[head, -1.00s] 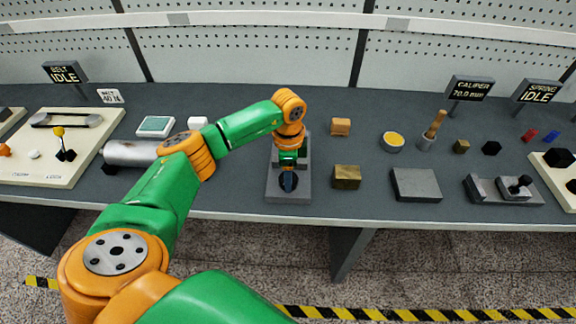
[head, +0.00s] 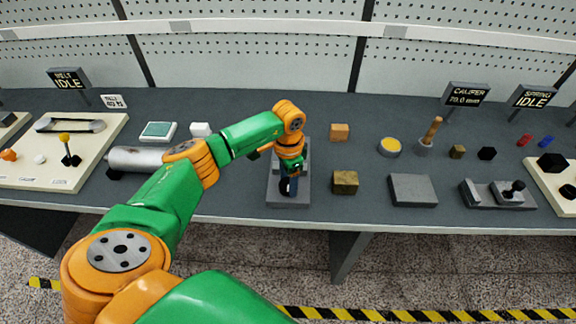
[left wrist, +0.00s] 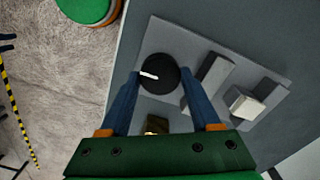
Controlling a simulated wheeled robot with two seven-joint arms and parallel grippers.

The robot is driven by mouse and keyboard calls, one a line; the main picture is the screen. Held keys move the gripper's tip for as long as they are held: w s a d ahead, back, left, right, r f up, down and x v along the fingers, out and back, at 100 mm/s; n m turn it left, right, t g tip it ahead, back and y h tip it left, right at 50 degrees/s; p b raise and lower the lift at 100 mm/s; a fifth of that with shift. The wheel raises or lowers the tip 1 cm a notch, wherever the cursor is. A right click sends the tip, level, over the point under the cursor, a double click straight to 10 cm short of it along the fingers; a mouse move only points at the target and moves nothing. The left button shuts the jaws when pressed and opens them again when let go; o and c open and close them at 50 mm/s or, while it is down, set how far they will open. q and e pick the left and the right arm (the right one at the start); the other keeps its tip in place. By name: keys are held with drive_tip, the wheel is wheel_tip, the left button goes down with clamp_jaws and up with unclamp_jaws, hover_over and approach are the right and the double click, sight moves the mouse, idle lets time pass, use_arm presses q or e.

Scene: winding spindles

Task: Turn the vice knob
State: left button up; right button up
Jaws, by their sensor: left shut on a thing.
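The vice is a grey plate (head: 302,196) near the bench's front edge in the head view. My left gripper (head: 288,188) points down over its front part. In the left wrist view the round black knob (left wrist: 158,70) with a white pointer mark sits between the blue fingers of my left gripper (left wrist: 160,82), which is shut on it. The white mark points left in that view. The vice's upright jaws (left wrist: 215,75) stand beyond, with a small light block (left wrist: 240,103) near them. In the head view my gripper hides most of the knob. My right gripper is not in view.
A brass block (head: 345,182) stands just right of the vice, with an orange block (head: 339,132) behind it. A grey slab (head: 413,190) lies further right. A metal cylinder (head: 130,158) lies to the left. The bench's front edge is close.

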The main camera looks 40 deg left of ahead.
sight(288, 184)
use_arm(q)
drive_tip(key=o, duration=1.4)
wheel_tip(288, 184, up, 7)
drive_tip(key=shift+f+b, duration=0.1)
drive_tip(key=shift+b, duration=0.85)
